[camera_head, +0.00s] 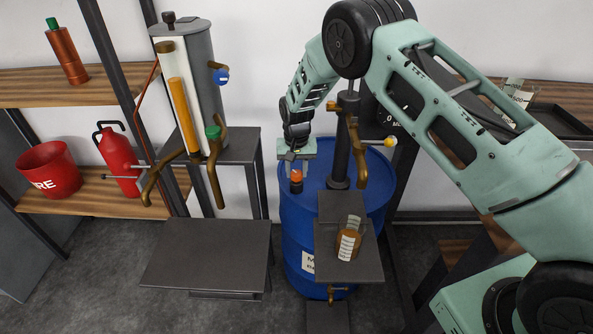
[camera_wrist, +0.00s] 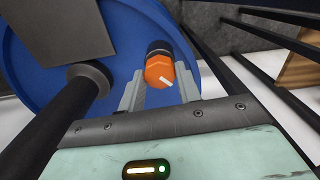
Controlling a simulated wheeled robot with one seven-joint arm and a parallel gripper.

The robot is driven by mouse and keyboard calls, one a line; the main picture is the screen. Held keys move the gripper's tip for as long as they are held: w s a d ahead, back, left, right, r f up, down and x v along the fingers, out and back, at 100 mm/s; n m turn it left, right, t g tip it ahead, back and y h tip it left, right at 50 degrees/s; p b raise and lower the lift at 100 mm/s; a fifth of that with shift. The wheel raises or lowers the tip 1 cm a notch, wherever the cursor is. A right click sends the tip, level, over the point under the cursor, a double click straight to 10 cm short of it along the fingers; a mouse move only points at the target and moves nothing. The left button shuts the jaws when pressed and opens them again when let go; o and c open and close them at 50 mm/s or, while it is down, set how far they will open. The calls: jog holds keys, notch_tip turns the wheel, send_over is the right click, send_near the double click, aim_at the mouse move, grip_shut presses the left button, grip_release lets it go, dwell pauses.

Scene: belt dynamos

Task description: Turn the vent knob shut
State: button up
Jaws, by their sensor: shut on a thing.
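The vent knob is orange with a white pointer mark, on a black base on top of the blue drum; it shows in the wrist view (camera_wrist: 158,72) and in the head view (camera_head: 296,175). The mark points toward the lower right in the wrist view. My gripper (camera_wrist: 160,90) has one finger on each side of the knob and is shut on it; in the head view it (camera_head: 296,163) reaches down to the knob from above. The blue drum (camera_head: 296,222) stands on the floor, and its top also fills the left of the wrist view (camera_wrist: 30,60).
A dark pump column (camera_head: 340,140) with a brass spout rises from the drum beside my gripper. A brown bottle (camera_head: 348,245) stands on a small grey platform in front. A grey tank with a sight tube (camera_head: 205,80) stands left. A fire extinguisher (camera_head: 118,160) and red bucket (camera_head: 50,170) are on a shelf.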

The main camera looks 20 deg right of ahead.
aim_at(296, 172)
jog(key=n, duration=0.4)
jog(key=shift+n, duration=0.3)
jog(key=n, duration=0.4)
jog(key=shift+n, duration=0.4)
jog(key=o, duration=1)
jog(key=shift+c, duration=0.2)
jog(key=shift+r, duration=0.1)
notch_tip(296, 172, up, 17)
jog(key=shift+b, duration=0.3)
jog(key=shift+r, duration=0.1)
